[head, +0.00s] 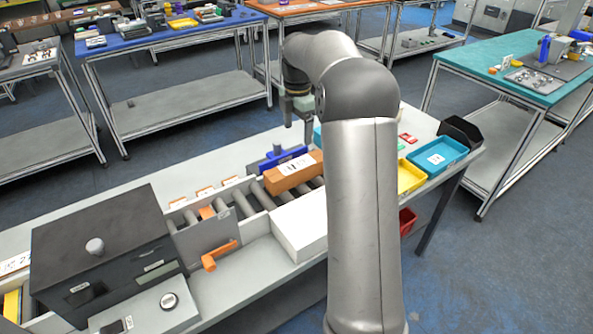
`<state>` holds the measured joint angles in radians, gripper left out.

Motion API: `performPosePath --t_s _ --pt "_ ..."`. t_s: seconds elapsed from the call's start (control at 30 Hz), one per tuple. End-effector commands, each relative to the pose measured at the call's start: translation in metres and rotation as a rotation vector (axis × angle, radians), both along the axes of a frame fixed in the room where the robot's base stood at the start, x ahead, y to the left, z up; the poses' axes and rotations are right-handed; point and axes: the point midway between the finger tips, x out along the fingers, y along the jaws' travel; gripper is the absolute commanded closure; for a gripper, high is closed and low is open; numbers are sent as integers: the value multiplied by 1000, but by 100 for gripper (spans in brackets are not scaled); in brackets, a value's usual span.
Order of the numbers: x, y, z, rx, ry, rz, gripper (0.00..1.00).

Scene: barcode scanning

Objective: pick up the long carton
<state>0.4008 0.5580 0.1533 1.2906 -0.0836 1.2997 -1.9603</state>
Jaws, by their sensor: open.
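The long carton (284,184) is an orange-brown box with a white barcode label on top. It lies across the grey roller conveyor in the middle of the bench in the head view. My gripper (300,132) hangs above and behind the carton, apart from it, with its fingers pointing down. It is open, and I see nothing between its fingers. My arm hides part of the gripper and the bench to the right of the carton.
A blue fixture (278,157) stands right behind the carton. A white block (299,228) is in front of the rollers. A dark box housing (105,245) and an orange lever (216,257) are left. A yellow tray (410,178) and a blue tray (438,158) stand right.

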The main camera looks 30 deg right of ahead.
Motion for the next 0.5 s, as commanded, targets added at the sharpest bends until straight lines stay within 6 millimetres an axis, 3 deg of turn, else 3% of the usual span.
performPosePath --t_s 0.3,0.5 --pt "-1 1 -68 1 3 -3 24" --pt "-1 1 -89 0 1 -3 24"
